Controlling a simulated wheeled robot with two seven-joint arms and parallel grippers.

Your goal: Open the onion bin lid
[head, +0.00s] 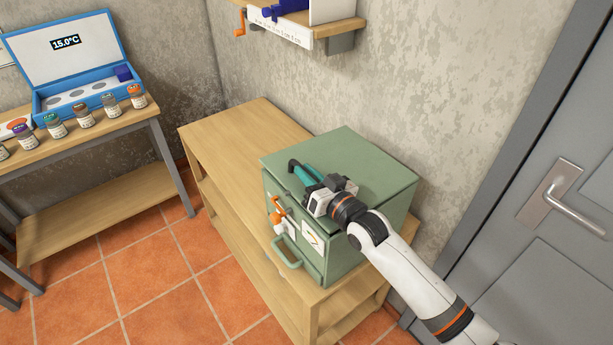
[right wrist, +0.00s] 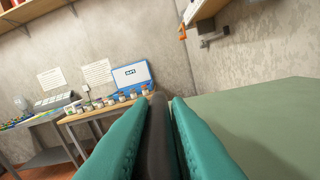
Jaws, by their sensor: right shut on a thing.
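The onion bin (head: 388,210) is a green box standing on a wooden shelf unit. Its flat green lid (head: 345,152) lies on top and looks closed; it also shows in the right wrist view (right wrist: 265,115). The front has an orange latch (head: 278,207), a label (head: 312,238) and a green handle (head: 290,257). My right gripper (head: 304,174) is over the lid's front left part. Its teal fingers are shut on a dark bar (right wrist: 159,135), probably the lid's handle, whose end (head: 293,165) shows past the fingertips. My left gripper is not in view.
The shelf unit's top (head: 235,135) is bare left of the bin. A table at far left bears an open blue case (head: 75,85) and several jars (head: 84,116). A wall shelf (head: 325,32) hangs above behind the bin. A grey door (head: 560,130) stands at right.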

